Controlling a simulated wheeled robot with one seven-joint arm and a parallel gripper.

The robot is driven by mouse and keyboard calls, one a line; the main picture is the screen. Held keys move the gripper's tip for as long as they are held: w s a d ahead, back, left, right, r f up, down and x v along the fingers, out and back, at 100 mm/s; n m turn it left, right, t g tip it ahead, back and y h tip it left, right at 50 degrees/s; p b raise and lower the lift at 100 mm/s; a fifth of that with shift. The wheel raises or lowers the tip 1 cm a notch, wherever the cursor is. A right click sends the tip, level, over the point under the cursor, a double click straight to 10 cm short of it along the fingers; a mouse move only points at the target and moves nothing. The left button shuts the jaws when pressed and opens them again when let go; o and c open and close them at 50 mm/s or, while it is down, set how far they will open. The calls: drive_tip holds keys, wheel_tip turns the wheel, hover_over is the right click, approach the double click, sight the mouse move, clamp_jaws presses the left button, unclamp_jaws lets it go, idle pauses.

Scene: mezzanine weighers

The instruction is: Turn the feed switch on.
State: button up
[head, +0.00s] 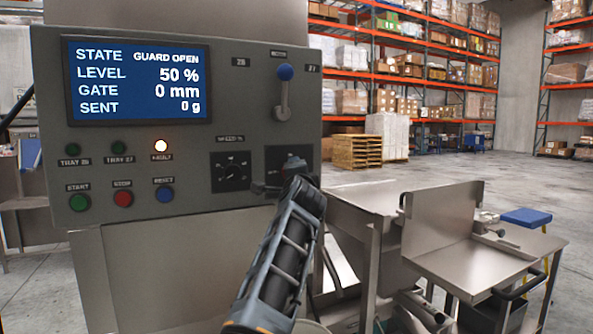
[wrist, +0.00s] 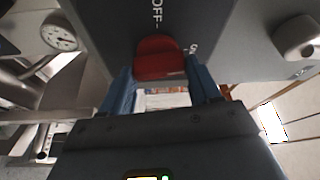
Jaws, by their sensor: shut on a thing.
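In the wrist view a red switch knob (wrist: 158,57) stands on a dark plate with "OFF" printed beside it. A second mark, partly hidden, is to the right of the knob. My gripper (wrist: 160,78) has its blue fingers on both sides of the knob and is shut on it. In the head view my gripper (head: 270,189) is at the dark switch plate (head: 288,155) at the lower right of the control panel (head: 235,100). My arm hides the knob there. The screen (head: 138,80) reads GUARD OPEN, level 50 %, gate 0 mm, sent 0 g.
Green, red and blue buttons sit lower left. A steel bench (head: 480,262) stands right of my arm.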

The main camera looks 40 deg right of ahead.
drive_tip(key=shift+d+m+g+p, duration=0.1)
drive_tip(key=shift+m+g+p, duration=0.35)
drive_tip(key=shift+m, duration=0.45)
drive_tip(key=o, duration=1.1)
drive_tip(key=shift+c, duration=0.2)
drive_tip(key=b+v, duration=0.2)
drive_tip(key=v, duration=0.5)
drive_tip(key=shift+s+a, duration=0.2)
drive_tip(key=shift+s, duration=0.15)
